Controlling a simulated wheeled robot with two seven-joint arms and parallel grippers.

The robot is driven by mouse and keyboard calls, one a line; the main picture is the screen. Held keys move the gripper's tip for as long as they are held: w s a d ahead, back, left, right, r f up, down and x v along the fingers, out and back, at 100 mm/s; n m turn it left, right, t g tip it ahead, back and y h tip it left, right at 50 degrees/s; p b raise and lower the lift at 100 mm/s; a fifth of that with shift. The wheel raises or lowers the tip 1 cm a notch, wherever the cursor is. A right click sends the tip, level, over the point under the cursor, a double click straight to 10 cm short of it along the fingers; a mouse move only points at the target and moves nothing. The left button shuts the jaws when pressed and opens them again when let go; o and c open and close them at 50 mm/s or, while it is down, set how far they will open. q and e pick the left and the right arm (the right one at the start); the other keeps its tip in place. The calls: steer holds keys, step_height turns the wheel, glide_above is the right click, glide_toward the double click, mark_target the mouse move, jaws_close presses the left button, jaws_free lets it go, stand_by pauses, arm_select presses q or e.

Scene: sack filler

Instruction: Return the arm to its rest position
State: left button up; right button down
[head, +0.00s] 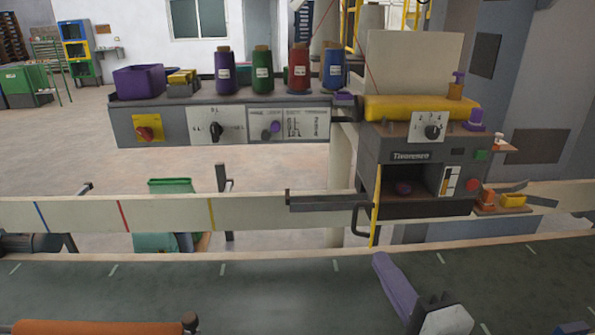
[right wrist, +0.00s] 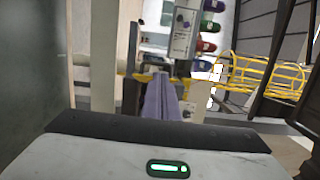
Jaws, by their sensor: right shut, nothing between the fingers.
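My right gripper (head: 382,262) shows at the lower right of the head view, over the dark green conveyor belt (head: 270,285). Its lavender fingers are together, with nothing between them, and its pale body runs off the bottom edge. In the right wrist view the closed fingers (right wrist: 164,82) point away from the camera, with the machine side beyond them. The gripper appears apart from the machine. My left gripper is not in view.
Beyond the belt runs a pale rail (head: 260,213). Behind it stand a control panel (head: 220,122) with several thread spools and a sewing head (head: 413,150) with a yellow top. A black handle (head: 358,221) hangs near the rail. The belt's middle looks clear.

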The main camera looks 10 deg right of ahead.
steer(key=s+a+f+n+g+y, duration=0.1)
steer(key=a+f+n+g, duration=0.1)
steer(key=f+n, duration=0.5)
steer(key=s+a+f+n+g+y, duration=0.1)
steer(key=s+f+n+g, duration=0.1)
steer(key=f, duration=1)
steer(key=s+f+n+g, duration=0.2)
steer(key=s+f+n, duration=0.3)
steer(key=f, duration=0.4)
steer(key=s+f+n+g, duration=0.3)
steer(key=s+f+n, duration=0.2)
steer(key=s+f, duration=0.2)
step_height(320, 180, down, 3)
steer(key=shift+a+r+g, duration=0.1)
steer(key=shift+a+g, duration=0.2)
steer(key=shift+a, duration=0.15)
steer(key=shift+w, duration=0.1)
